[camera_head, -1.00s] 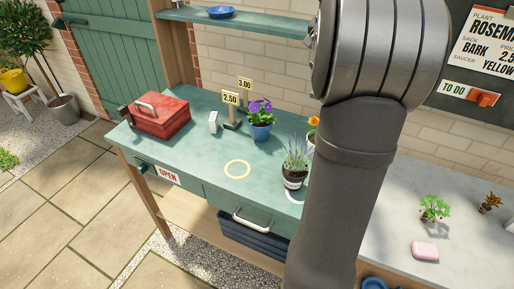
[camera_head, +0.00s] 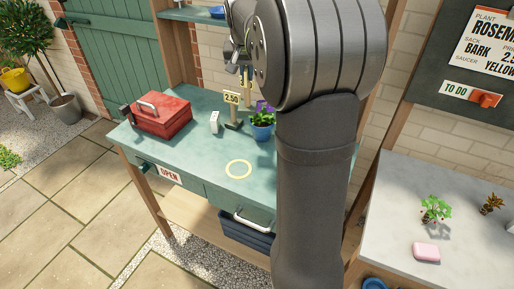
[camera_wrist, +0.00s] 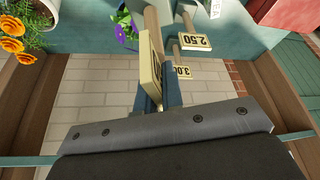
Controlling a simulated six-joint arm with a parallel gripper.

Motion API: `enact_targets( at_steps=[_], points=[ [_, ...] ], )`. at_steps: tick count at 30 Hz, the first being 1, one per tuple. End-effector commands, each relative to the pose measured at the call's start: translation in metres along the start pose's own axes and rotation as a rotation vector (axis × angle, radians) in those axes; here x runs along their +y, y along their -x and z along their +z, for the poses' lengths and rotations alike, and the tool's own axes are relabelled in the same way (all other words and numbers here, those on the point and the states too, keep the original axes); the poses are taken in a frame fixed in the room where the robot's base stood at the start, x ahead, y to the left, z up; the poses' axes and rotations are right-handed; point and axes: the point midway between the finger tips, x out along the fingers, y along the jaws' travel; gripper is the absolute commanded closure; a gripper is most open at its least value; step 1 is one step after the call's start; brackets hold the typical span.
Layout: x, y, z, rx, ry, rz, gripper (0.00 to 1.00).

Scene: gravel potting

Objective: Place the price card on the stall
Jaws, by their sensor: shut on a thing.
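My gripper (camera_wrist: 163,92) is shut on a cream price card (camera_wrist: 150,72), which is seen nearly edge-on in the wrist view; its printed face cannot be read. In the head view my gripper (camera_head: 243,68) is high over the back of the green stall (camera_head: 195,155), and the held card is hard to make out there. A 2.50 card (camera_head: 231,98) stands on a post at the back of the stall; it shows upside down in the wrist view (camera_wrist: 190,41). A 3.00 card (camera_wrist: 184,72) stands near it, mostly hidden by my gripper in the head view.
A purple-flowered pot (camera_head: 262,125) stands close to the cards. A red toolbox (camera_head: 161,115) and a small white item (camera_head: 214,122) are to the left. A pale ring (camera_head: 238,169) marks the clear front. Orange flowers (camera_wrist: 12,36) show in the wrist view.

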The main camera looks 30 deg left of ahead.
Motion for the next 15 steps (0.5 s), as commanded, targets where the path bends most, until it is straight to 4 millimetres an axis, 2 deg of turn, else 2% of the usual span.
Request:
enact_targets(
  at_steps=[1, 4, 8, 11, 15],
  points=[
    [0.001, -0.013, 0.005, -0.003, 0.000, 0.001, 1.00],
    [0.001, -0.032, 0.012, -0.003, -0.001, 0.001, 1.00],
    [-0.002, -0.048, 0.018, 0.000, 0.000, 0.001, 1.00],
    [-0.015, -0.058, 0.019, -0.001, 0.002, 0.001, 1.00],
    [-0.046, -0.078, 0.022, -0.001, 0.004, -0.001, 1.00]
  ],
)
